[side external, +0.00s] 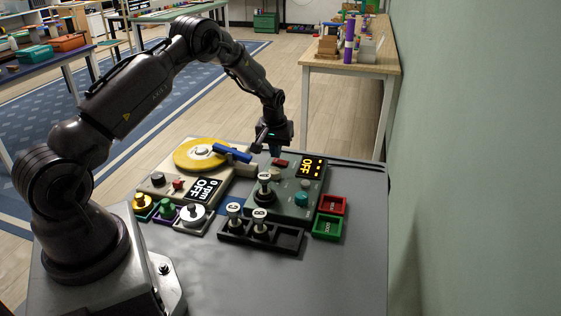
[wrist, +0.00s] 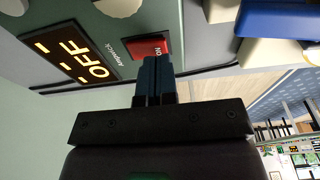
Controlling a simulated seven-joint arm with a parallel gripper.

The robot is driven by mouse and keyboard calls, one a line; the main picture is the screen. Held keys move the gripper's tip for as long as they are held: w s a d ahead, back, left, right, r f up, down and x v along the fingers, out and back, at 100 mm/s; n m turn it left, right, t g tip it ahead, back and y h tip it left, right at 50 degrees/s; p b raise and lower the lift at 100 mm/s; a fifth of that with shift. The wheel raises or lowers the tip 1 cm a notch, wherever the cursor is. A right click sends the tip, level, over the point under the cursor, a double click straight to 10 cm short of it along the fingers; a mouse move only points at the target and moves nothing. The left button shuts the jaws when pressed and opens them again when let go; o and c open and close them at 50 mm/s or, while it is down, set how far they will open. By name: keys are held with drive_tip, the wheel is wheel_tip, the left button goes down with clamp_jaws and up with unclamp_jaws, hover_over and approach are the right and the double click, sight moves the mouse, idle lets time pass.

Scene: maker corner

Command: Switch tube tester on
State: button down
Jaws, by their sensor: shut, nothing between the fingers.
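The tube tester (side external: 296,197) is a grey-green box on the table, with a display (side external: 313,167) that reads OFF; the display also shows in the wrist view (wrist: 68,58). A red switch (wrist: 146,46) marked ON sits on its panel beside the display, and a small red patch shows there in the side view (side external: 281,162). My gripper (side external: 276,151) is over the tester's far edge. In the wrist view its blue fingertips (wrist: 153,62) are together, empty, and overlap the red switch's near edge. I cannot tell whether they touch it.
Left of the tester is a beige turntable unit (side external: 160,169) with a yellow disc (side external: 192,155), a blue arm (side external: 232,153) and an OFF display. A black tray (side external: 288,240) holds tubes in front. Red (side external: 332,205) and green (side external: 327,227) bins stand right. The front table is clear.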

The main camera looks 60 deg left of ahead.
drive_tip(key=shift+f, duration=0.75)
drive_tip(key=shift+r, duration=3.5)
